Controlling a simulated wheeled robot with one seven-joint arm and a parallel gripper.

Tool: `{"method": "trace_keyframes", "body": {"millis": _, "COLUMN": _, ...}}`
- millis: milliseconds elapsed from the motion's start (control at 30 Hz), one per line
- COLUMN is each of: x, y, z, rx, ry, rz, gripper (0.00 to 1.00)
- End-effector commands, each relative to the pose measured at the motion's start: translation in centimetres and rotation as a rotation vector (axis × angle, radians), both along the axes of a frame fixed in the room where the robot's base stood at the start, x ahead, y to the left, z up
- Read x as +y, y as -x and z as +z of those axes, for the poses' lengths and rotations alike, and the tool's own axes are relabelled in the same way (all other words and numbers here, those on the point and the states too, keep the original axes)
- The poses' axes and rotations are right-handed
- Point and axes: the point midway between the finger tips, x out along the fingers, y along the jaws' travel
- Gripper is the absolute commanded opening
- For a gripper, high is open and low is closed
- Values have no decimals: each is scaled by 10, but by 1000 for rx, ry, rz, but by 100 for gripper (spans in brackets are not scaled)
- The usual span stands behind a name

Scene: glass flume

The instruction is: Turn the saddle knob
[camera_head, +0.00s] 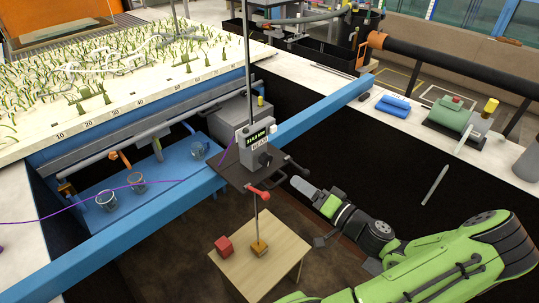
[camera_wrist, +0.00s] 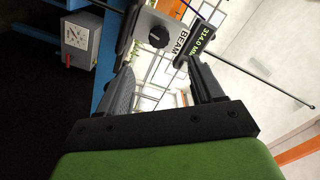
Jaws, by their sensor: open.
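The saddle (camera_head: 244,168) is a dark plate across the blue beam. It carries a grey box (camera_head: 258,131) with a lit readout and a BEAM label. A black round knob (camera_head: 265,160) shows on the box's front. In the wrist view the same knob (camera_wrist: 160,36) sits on a grey face beside the BEAM label, and the readout (camera_wrist: 203,38) reads about 314.0 MM. My gripper (camera_head: 297,182) is open and empty, to the right of the saddle. In the wrist view the knob lies beyond and between my open fingertips (camera_wrist: 160,68), apart from them. No contact shows.
The blue beam (camera_head: 320,116) runs diagonally across the dark gap. A red knob or handle (camera_head: 258,193) sticks out below the saddle. A tall rod rises above the saddle. Glass jars (camera_head: 136,181) stand left.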

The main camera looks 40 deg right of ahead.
Motion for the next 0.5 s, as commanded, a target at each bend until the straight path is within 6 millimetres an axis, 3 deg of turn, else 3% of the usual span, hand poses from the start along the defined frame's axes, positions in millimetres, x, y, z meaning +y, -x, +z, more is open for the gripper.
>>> {"method": "trace_keyframes", "body": {"millis": 300, "x": 4, "y": -82, "z": 1, "rx": -2, "ry": 1, "rz": 5, "gripper": 67}}
{"method": "trace_keyframes", "body": {"millis": 500, "x": 4, "y": -120, "z": 1, "rx": 0, "ry": 2, "rz": 2, "gripper": 67}}
